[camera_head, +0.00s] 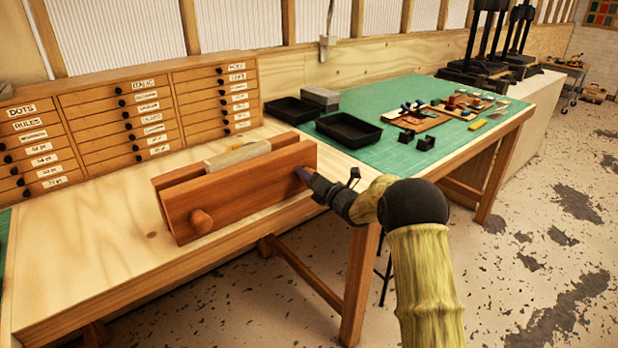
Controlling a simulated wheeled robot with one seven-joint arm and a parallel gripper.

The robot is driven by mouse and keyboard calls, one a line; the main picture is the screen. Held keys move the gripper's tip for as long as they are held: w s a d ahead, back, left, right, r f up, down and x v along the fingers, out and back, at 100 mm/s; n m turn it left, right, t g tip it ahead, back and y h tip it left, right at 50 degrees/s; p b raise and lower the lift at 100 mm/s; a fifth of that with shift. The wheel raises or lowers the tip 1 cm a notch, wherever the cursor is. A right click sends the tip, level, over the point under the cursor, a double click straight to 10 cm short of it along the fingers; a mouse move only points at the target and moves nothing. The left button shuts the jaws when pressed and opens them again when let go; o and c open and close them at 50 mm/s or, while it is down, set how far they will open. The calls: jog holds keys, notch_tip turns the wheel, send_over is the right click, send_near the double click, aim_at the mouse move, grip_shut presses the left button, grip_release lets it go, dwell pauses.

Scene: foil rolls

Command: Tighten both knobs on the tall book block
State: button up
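A wooden press (247,184) with two reddish-brown boards stands on the light wooden bench. A pale book block (238,156) sits between the boards, and its top edge shows above them. The left knob (201,221), round and wooden, sticks out from the front board's left end. My gripper (304,175) is at the front board's right end, reaching in from the right. Its fingertips are at the place matching the right knob, which I cannot make out behind them. I cannot tell whether the fingers are open or closed on it.
A cabinet of labelled drawers (135,112) stands behind the press. To the right, a green mat (385,160) holds black trays (348,130), a grey block (320,97) and small tools. The bench (95,255) left of the press is clear.

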jog(key=shift+m+b, duration=0.3)
